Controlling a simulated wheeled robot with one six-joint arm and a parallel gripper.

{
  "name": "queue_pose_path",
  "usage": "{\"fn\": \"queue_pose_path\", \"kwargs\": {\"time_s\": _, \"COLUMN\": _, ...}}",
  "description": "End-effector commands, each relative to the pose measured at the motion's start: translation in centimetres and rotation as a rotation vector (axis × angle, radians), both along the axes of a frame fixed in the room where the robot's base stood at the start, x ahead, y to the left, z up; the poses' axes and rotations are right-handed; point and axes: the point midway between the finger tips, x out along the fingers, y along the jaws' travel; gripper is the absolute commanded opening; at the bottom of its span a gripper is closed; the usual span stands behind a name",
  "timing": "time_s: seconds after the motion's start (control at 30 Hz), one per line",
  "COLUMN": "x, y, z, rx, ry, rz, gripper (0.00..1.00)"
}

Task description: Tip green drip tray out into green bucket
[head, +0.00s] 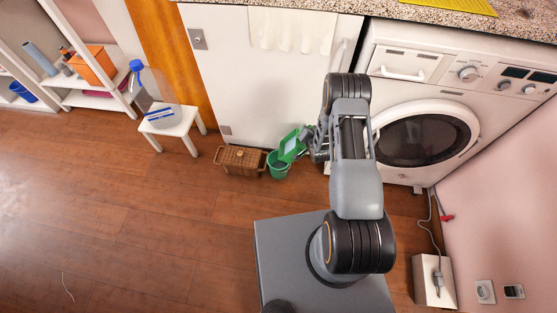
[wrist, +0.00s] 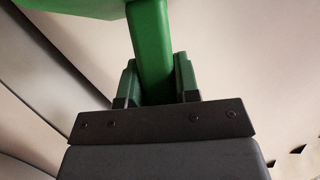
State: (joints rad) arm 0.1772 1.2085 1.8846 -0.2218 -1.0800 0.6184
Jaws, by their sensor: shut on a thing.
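The green drip tray (head: 291,145) is in my gripper, tilted steeply above the green bucket. My gripper (head: 307,135) is at the tray's right side in the head view. In the wrist view my gripper (wrist: 156,90) is shut on the tray's green handle (wrist: 150,45), with the tray body (wrist: 75,8) at the top left. The green bucket (head: 278,169) stands upright on the floor just below the tray. The tray's lower edge is over or close to the bucket's rim; I cannot tell if they touch. The bucket's inside is mostly hidden.
A wicker basket (head: 239,161) stands just left of the bucket. A white cabinet (head: 262,90) is behind, and a washing machine (head: 425,125) is on the right.

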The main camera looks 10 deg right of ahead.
Motion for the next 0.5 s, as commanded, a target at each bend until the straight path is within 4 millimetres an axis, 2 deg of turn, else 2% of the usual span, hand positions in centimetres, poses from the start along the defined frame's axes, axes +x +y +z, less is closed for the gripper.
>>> {"fn": "queue_pose_path", "kwargs": {"time_s": 0.37, "x": 0.02, "y": -0.02, "z": 0.02, "rx": 0.001, "ry": -0.001, "rz": -0.001, "gripper": 0.03}}
{"fn": "queue_pose_path", "kwargs": {"time_s": 0.5, "x": 0.18, "y": 0.53, "z": 0.45, "rx": -0.023, "ry": 0.005, "rz": 0.0, "gripper": 0.03}}
